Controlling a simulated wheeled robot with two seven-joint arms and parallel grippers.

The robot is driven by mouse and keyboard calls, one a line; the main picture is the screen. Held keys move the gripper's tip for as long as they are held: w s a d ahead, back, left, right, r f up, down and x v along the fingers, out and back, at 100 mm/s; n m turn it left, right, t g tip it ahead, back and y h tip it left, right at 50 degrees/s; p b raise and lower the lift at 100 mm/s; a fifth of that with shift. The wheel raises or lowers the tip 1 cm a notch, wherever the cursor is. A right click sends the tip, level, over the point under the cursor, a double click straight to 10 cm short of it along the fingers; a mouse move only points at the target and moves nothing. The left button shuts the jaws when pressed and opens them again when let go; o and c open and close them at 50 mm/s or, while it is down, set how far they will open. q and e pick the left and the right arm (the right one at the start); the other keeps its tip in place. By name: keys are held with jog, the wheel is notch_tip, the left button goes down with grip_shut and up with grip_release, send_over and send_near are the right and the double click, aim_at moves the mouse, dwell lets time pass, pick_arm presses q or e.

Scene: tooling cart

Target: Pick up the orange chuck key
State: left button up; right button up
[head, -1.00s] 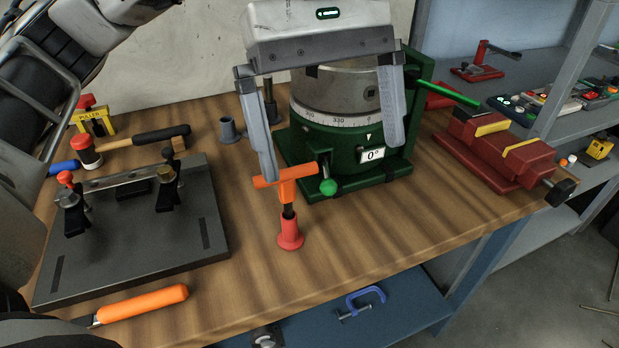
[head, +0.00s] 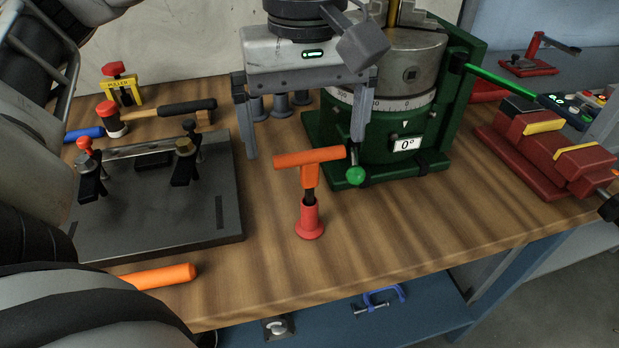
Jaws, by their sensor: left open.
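The orange chuck key (head: 309,158) stands upright in a small red holder (head: 310,219) on the wooden bench, its T-handle on top and its dark shank going down into the holder. My left gripper (head: 303,148) is open, with its fingers pointing down. In the picture one finger is left of the T-handle and the other is near the handle's right end. The gripper looks to be above or behind the key; the exact depth gap is hard to tell. Nothing is between the fingers that I can see held. My right gripper is not in view.
A green rotary table with chuck (head: 404,118) stands close behind right, with a green-knobbed lever (head: 355,175) near the key. A dark fixture plate (head: 160,215) lies left. A red vise (head: 545,150) sits right. The bench front edge is close before the key.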

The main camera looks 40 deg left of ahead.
aim_at(309, 151)
pick_arm(q)
jog(key=shift+d+f, duration=0.2)
jog(key=shift+f, duration=2.45)
jog(key=c, duration=1.2)
notch_tip(309, 151, up, 10)
jog(key=shift+r, duration=0.1)
jog(key=shift+c, duration=0.2)
jog(key=o, duration=0.6)
jog(key=c, duration=0.8)
